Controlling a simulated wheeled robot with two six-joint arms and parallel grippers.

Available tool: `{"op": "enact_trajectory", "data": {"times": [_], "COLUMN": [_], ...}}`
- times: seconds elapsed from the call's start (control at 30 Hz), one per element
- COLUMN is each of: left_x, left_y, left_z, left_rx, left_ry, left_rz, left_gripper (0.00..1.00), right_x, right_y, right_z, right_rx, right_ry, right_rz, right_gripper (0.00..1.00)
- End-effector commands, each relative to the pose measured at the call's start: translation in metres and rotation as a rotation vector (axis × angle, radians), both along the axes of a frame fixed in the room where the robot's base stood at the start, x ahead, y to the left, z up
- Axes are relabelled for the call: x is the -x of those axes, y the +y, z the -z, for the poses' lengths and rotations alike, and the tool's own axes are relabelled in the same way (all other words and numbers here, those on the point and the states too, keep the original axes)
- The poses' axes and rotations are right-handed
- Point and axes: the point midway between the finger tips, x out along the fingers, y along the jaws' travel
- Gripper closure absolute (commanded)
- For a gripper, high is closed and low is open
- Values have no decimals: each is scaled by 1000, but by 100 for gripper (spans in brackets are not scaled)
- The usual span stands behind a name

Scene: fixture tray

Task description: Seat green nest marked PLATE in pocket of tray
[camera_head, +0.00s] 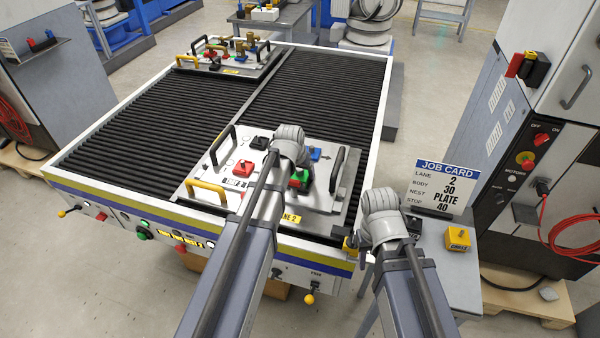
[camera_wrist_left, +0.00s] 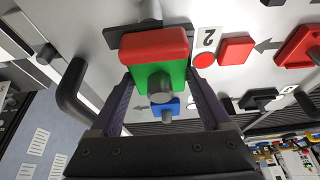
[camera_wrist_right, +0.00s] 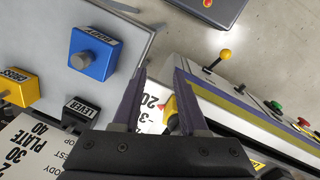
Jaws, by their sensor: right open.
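The green nest (camera_wrist_left: 172,72), a block with a grey peg, sits between the fingers of my left gripper (camera_wrist_left: 160,82), which look closed against its sides. A red piece (camera_wrist_left: 152,43) adjoins it. In the head view the green nest (camera_head: 301,178) shows beside my left wrist, over the lane 2 tray (camera_head: 215,165). A dark patch (camera_wrist_left: 118,38) on the tray, near a label 2, is partly hidden behind the red piece. I cannot tell whether the nest touches the tray.
The job card (camera_head: 442,186) reads lane 2, body 30, nest PLATE, stop 40. A yellow CROSS block (camera_head: 458,238), a blue block (camera_wrist_right: 92,55) and a black LEVER block (camera_wrist_right: 80,108) are on the side table. Another loaded tray (camera_head: 232,70) stands at the conveyor's far end.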

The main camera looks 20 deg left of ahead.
Motion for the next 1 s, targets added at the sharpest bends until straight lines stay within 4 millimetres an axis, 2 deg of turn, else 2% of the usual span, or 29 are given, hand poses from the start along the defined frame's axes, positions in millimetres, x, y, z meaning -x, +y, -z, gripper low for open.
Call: {"op": "enact_trajectory", "data": {"times": [0.03, 0.13, 0.57, 0.77, 1.0], "left_x": [0, 0, 1, 8, 22], "left_y": [0, 0, 0, 0, 1], "left_z": [0, 0, -7, -25, -60], "left_rx": [0, 0, 0, 0, 0], "left_ry": [0, 0, 0, 0, 0], "left_rz": [0, 0, 0, 0, 0], "left_gripper": [12, 1, 0, 0, 0], "right_x": [0, 0, 0, 0, 0], "right_y": [0, 0, 0, 0, 0], "right_z": [0, 0, -7, -25, -60], "right_rx": [0, 0, 0, 0, 0], "right_ry": [0, 0, 0, 0, 0], "right_rz": [0, 0, 0, 0, -1], "right_gripper": [57, 57, 57, 57, 57]}}
